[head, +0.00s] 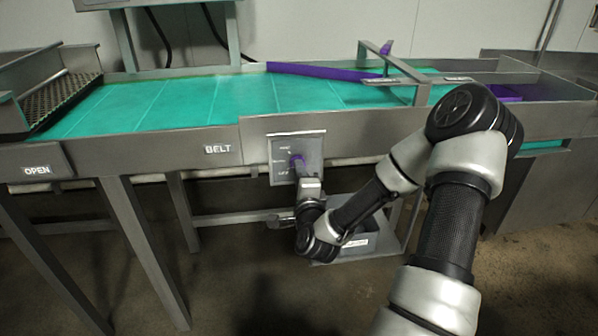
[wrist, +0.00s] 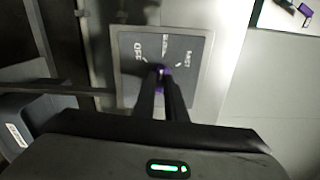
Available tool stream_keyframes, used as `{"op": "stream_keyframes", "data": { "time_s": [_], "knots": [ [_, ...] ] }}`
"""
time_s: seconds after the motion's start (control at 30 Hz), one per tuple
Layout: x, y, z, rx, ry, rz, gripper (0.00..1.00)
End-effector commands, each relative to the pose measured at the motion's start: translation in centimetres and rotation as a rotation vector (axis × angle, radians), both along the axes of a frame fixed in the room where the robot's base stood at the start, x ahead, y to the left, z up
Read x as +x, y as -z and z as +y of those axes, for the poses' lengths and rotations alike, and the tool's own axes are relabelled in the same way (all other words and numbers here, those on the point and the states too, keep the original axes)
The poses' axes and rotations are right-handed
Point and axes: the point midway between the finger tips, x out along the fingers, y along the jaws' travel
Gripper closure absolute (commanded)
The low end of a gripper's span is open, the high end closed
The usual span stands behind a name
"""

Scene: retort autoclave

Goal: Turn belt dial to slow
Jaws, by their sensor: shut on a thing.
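The belt dial (head: 297,160) is a purple knob on a grey square panel (head: 313,146) on the front of the belt frame. My gripper (head: 300,174) reaches up to it from below. In the wrist view the two dark fingers of my gripper (wrist: 163,82) are closed on the purple dial (wrist: 167,71). The panel (wrist: 190,84) there shows OFF at left, a blurred label at top middle and another at right, with white tick marks. The fingers hide much of the dial, so I cannot tell which mark it points to.
A teal conveyor belt (head: 190,100) runs above the panel, with a purple guide bar (head: 320,72) across it. A BELT label (head: 218,149) is left of the panel. Metal legs (head: 150,250) stand under the frame, and a grey box (head: 343,246) sits below my gripper.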

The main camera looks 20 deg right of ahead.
Motion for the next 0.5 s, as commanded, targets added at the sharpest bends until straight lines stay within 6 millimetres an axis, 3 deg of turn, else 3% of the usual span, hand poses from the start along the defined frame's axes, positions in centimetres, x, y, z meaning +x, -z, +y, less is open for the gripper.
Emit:
{"op": "stream_keyframes", "data": {
  "time_s": [0.03, 0.07, 0.17, 0.5],
  "knots": [
    [-0.02, 0.04, 0.08, 0.0, -0.002, 0.001, 1.0],
    [-0.02, 0.04, 0.08, 0.0, -0.002, 0.001, 0.87],
    [-0.02, 0.04, 0.07, 0.0, -0.002, 0.001, 0.71],
    [-0.21, 0.03, 0.09, -0.001, -0.001, 0.001, 0.7]
  ]
}}
